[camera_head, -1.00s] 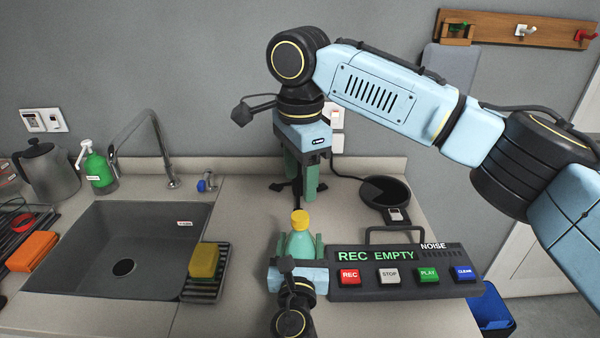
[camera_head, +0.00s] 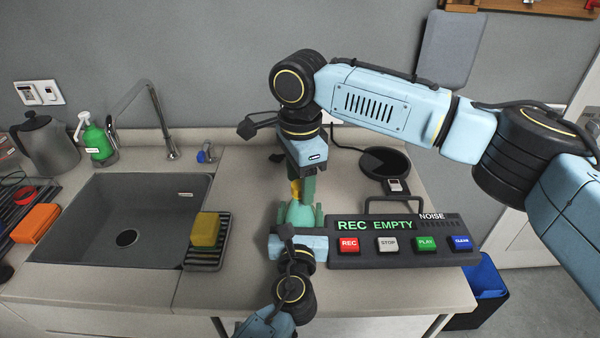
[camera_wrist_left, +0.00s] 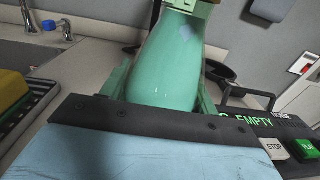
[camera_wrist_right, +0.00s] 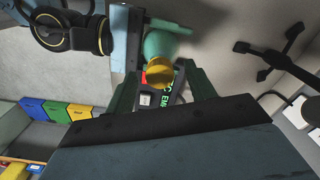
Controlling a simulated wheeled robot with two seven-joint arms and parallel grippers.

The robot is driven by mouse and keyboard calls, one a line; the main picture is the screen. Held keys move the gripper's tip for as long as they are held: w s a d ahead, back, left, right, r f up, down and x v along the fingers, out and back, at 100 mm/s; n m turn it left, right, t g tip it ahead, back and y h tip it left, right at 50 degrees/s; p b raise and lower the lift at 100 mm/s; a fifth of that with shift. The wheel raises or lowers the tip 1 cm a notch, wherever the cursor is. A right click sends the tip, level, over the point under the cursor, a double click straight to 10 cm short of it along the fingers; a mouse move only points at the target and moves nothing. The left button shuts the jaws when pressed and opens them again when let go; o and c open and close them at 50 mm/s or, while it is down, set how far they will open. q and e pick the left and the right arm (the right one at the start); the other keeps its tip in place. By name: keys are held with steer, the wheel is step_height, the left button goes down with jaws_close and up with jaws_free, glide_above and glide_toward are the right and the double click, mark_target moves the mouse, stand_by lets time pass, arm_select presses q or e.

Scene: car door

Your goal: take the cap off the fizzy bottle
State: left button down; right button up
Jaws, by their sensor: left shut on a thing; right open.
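My right gripper (camera_head: 302,185) is open and points down at the cap. In the right wrist view the cap lies between and beyond its finger tips. Whether they touch it I cannot tell.
The recorder (camera_head: 400,250) reads "REC EMPTY" and stands just right of the bottle. A round black pad (camera_head: 384,162) lies behind it. The sink (camera_head: 125,220), the rack with a yellow sponge (camera_head: 205,229) and a green soap bottle (camera_head: 97,142) are to the left.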

steer(key=shift+c, duration=0.3)
steer(key=c, duration=1)
